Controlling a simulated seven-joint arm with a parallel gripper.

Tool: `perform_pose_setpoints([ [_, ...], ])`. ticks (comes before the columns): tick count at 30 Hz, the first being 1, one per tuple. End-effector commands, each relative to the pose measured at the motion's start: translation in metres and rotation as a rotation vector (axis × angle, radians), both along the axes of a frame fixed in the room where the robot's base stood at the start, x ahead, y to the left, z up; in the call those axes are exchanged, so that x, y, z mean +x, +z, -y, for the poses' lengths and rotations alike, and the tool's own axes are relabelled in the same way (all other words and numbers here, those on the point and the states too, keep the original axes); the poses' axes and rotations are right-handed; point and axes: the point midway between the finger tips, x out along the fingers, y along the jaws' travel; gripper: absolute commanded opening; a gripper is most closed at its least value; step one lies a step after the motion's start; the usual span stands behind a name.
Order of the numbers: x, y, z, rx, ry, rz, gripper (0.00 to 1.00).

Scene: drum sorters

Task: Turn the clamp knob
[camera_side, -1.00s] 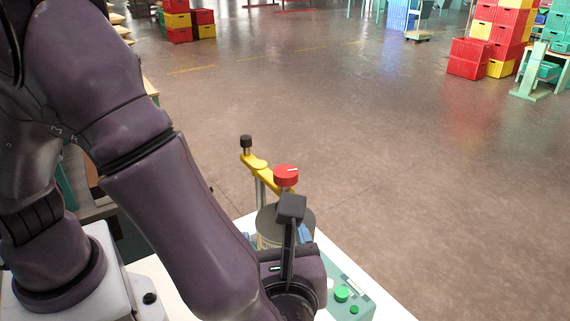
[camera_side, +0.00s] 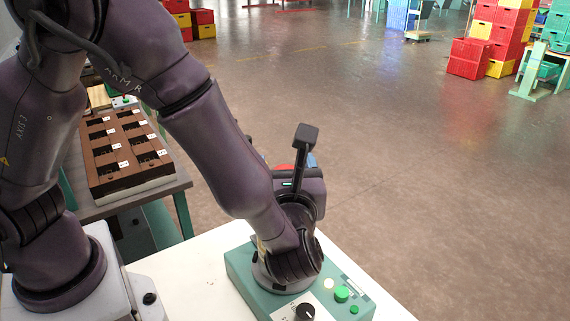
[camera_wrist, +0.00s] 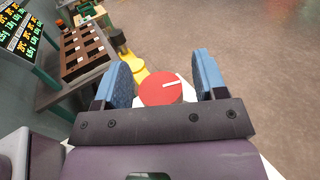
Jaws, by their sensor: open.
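The clamp knob (camera_wrist: 158,88) is a round red knob with a white line on top. In the wrist view it lies between the two blue fingers of my gripper (camera_wrist: 164,84), with a gap on each side. The white line points right and slightly up. The yellow clamp arm (camera_wrist: 133,79) runs up and left from the knob, with a black knob at its far end. In the side view only a sliver of the red knob (camera_side: 284,167) shows behind my wrist. My gripper is open; whether its fingers are level with the knob I cannot tell.
A green control box (camera_side: 240,275) with a black dial and green buttons sits on the white table (camera_side: 185,262). A brown compartment tray (camera_side: 128,150) lies on a bench at the left. Stacked crates (camera_side: 490,45) stand far off on the floor.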

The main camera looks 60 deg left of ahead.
Motion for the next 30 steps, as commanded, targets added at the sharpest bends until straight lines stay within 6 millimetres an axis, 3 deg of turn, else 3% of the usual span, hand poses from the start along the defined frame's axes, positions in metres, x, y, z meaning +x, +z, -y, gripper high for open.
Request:
perform_pose_setpoints([
  [12,0.0042,-0.0001,-0.0073,-0.001,0.0,-0.001,0.63],
  [18,0.0042,-0.0001,-0.0071,-0.001,-0.001,-0.001,0.17],
  [30,0.0035,-0.0002,-0.0072,0.0,0.059,0.0,0.16],
])
